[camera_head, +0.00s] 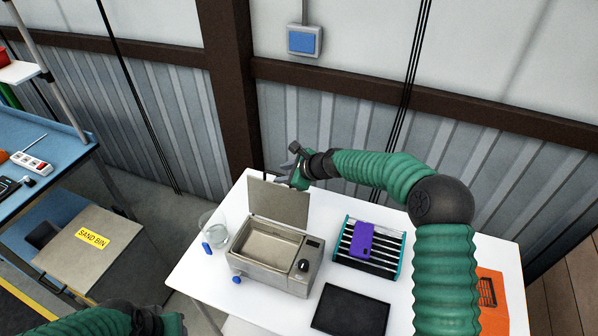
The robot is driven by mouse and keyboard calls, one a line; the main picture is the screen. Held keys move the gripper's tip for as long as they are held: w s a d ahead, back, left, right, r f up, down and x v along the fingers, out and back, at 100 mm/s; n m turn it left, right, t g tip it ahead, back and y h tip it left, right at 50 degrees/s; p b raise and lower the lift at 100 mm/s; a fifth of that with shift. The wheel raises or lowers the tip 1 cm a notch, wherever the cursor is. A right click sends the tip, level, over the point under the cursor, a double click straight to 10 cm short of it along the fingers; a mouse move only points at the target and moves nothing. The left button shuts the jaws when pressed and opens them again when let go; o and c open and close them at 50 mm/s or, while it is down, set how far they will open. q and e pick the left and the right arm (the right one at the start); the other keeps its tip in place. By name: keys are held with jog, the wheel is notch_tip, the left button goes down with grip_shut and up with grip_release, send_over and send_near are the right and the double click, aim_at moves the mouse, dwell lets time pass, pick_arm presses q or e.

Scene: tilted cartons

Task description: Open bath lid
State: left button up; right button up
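The bath (270,258) is a grey metal box with a dark knob on its front right, standing on the white table. Its lid (278,203) stands up along the back edge, so the basin inside shows, lined in a light tan. My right gripper (290,172) is at the lid's upper right corner, partly behind the lid. I cannot tell whether its fingers touch the lid or how far apart they are. My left gripper (158,320) is low at the bottom edge, away from the bath, and its fingers are not clear.
On the white table (205,277), a glass beaker (213,228) stands left of the bath. A rack (368,248) with a purple phone-like item (362,239) and a black mat (350,311) lie right. An orange case (490,300) is at the far right.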

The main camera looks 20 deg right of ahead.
jog(key=b+v, duration=0.3)
jog(key=v, duration=1)
jog(key=shift+r+b, duration=0.3)
jog(key=shift+s+d, duration=0.15)
jog(key=shift+s, duration=0.05)
jog(key=s+a+f+n+g+h+b, duration=0.25)
jog(key=s+f+n+b, duration=0.25)
jog(key=s+f+n, duration=0.7)
jog(key=s+d+f+n+g+h+b, duration=0.1)
jog(key=s+f+n+b, duration=0.1)
jog(key=s+f+n, duration=0.3)
jog(key=s+d+f+n+g+h+b, duration=0.1)
jog(key=s+d+f+n+g+b, duration=0.1)
jog(key=s+f+n, duration=0.4)
jog(key=s+f+b, duration=0.1)
jog(key=s+f, duration=0.2)
jog(key=s, duration=0.4)
jog(key=shift+s+h, duration=0.25)
jog(key=shift+h, duration=0.1)
jog(key=shift+a, duration=0.2)
